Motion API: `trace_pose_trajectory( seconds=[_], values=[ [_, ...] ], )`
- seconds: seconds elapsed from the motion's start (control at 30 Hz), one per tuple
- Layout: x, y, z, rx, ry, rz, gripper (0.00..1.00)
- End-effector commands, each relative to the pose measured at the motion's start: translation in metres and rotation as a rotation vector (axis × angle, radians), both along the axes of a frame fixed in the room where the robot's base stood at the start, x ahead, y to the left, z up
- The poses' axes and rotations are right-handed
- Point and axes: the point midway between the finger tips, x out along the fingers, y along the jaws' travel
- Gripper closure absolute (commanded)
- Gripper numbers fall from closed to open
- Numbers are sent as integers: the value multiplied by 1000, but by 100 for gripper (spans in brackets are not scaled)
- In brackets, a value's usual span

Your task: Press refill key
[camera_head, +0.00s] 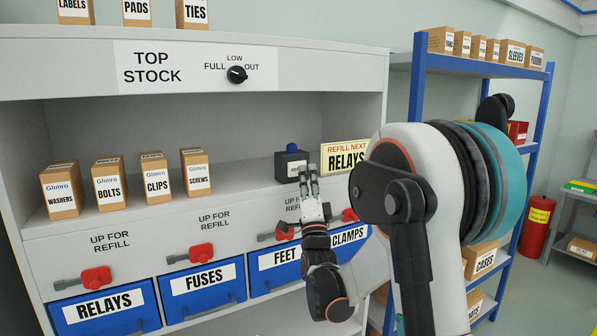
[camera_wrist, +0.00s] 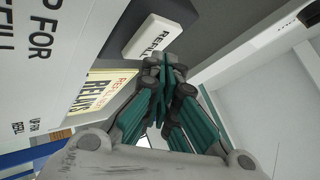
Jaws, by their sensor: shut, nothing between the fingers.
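In the wrist view, a white "REFILL" label (camera_wrist: 152,38) on a dark face lies just beyond the closed fingers (camera_wrist: 165,72). I cannot tell whether the fingers touch the box. The blue knob cannot be made out in the wrist view.
Small cartons of washers (camera_head: 60,192), bolts, clips and screws stand left on the shelf. Below are blue bins (camera_head: 104,311) with red levers (camera_head: 96,280). The "TOP STOCK" dial (camera_head: 237,75) is above. A blue rack (camera_head: 416,90) stands right.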

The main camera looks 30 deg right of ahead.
Motion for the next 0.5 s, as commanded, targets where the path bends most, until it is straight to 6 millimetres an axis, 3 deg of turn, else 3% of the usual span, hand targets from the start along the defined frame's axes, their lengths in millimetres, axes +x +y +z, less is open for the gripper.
trace_pose_trajectory(
  seconds=[0.23,0.5],
  values=[
    [-4,0,0,0,0,0,100],
    [-28,-1,0,0,0,-1,100]
  ],
)
